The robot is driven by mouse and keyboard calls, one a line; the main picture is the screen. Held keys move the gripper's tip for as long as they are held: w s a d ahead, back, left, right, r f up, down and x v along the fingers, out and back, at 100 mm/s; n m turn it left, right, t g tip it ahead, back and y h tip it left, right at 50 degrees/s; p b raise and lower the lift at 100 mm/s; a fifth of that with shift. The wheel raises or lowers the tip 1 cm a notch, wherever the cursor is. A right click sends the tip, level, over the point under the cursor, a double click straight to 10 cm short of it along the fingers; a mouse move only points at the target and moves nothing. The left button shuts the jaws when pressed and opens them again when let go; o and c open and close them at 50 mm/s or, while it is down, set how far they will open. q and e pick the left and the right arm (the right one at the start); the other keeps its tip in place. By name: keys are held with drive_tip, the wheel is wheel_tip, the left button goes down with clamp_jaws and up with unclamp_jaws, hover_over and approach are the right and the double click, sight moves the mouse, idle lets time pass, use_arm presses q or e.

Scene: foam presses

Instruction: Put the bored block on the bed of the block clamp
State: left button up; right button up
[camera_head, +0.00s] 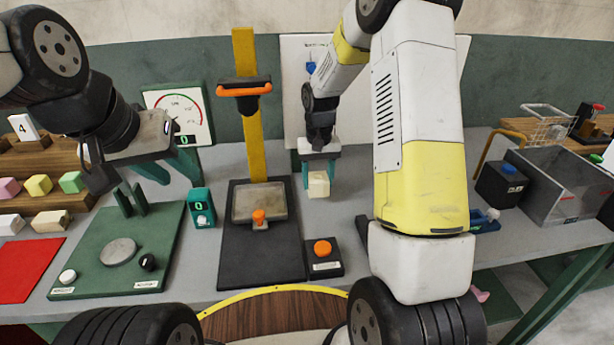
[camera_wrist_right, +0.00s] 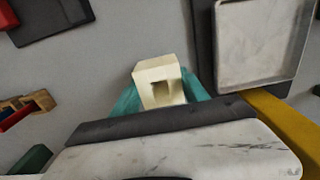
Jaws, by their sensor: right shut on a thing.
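The bored block (camera_head: 318,184) is a small cream block. The right wrist view shows a square hole in the face of the block (camera_wrist_right: 158,72). My right gripper (camera_head: 318,176) is shut on it and holds it above the table, right of the yellow-columned press. That press has a grey bed (camera_head: 275,204) on a black base, a yellow column and an orange handle. Its grey bed also shows bare in the right wrist view (camera_wrist_right: 262,40). No readable label tells me whether this press is the block clamp. My left gripper (camera_head: 168,170) is open and empty at the left.
A green plate (camera_head: 160,237) with a round disc and two posts lies left of the press. A teal counter box (camera_head: 201,208) stands between them. An orange-button box (camera_head: 323,255) is right of the press. Coloured blocks and a red mat (camera_head: 28,268) are left; a grey bin (camera_head: 565,180) is right.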

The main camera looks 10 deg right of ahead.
sight(318, 189)
drive_tip(key=shift+f, duration=1.75)
drive_tip(key=shift+f, duration=0.1)
drive_tip(key=o, duration=1.3)
drive_tip(key=shift+o, duration=0.2)
